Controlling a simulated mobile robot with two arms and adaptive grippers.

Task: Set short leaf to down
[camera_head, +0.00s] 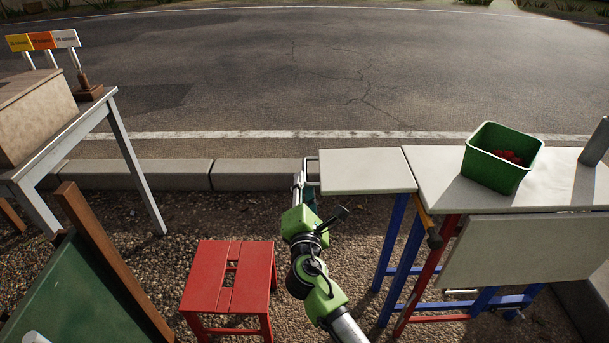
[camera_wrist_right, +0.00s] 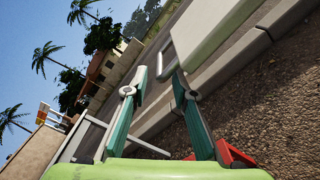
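The short leaf (camera_head: 362,172) is a pale panel at the left end of the folding table (camera_head: 428,184). It is up, about level with the tabletop. My right gripper (camera_head: 309,178) is beside the leaf's left edge, partly hidden by its own arm. My left gripper is not in view.
A larger leaf (camera_head: 530,252) hangs at the table's front. A green bin (camera_head: 491,172) with red contents and a grey cylinder (camera_head: 594,146) stand on top. A red stool (camera_head: 229,278) is left of my right arm. Another table (camera_head: 72,130) stands at left.

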